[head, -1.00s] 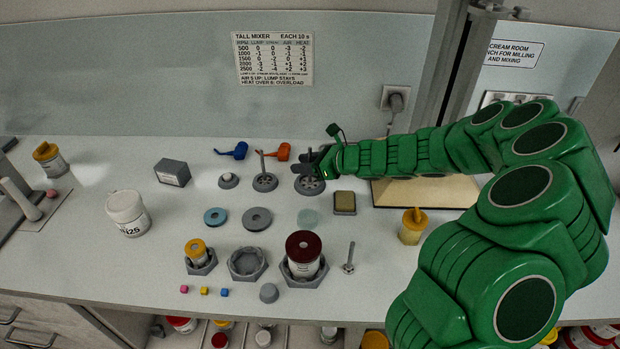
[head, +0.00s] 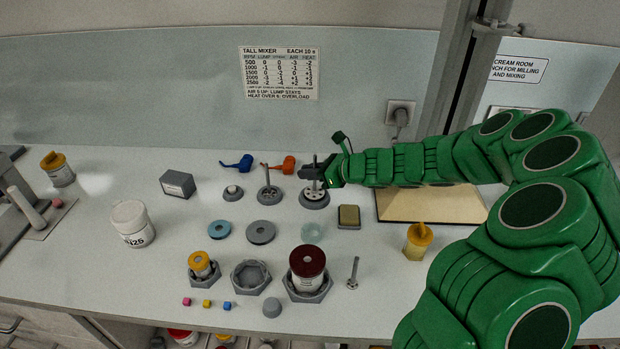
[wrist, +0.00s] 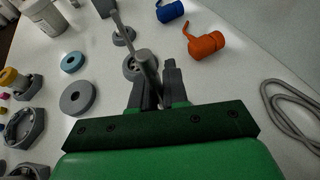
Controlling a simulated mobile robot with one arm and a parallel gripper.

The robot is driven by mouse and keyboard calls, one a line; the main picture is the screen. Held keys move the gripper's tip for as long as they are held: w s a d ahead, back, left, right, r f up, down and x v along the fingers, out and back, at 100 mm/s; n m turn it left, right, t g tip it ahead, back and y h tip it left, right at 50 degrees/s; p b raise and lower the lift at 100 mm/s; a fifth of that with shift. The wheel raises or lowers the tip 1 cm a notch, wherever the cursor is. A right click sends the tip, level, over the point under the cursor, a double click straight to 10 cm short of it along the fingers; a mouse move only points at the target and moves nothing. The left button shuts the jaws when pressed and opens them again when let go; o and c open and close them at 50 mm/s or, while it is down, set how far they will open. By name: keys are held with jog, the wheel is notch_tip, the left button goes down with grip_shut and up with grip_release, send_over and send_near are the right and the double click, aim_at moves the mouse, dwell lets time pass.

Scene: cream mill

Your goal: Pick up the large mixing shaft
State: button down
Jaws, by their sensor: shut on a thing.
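The large mixing shaft (head: 314,186) is a grey rod above a round grey stand (head: 314,201) at the back of the bench. My gripper (head: 318,172) reaches in from the right and is shut on the shaft. In the wrist view the shaft (wrist: 147,62) is upright between the two dark fingers (wrist: 154,92), its top poking out above them. The stand (wrist: 132,67) shows behind it. The fingers hide part of the rod, and I cannot tell whether its lower end is still in the stand.
A thinner shaft in its stand (head: 269,194) is just left. An orange nozzle (head: 285,165) and a blue nozzle (head: 238,163) lie behind. A sponge-like block (head: 349,216) and a pale disc (head: 312,232) are in front. Another small shaft (head: 353,273) is nearer the front edge.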

jog(key=s+d+r, duration=0.4)
jog(key=s+r, duration=0.7)
jog(key=s, duration=0.2)
jog(key=shift+s, duration=0.25)
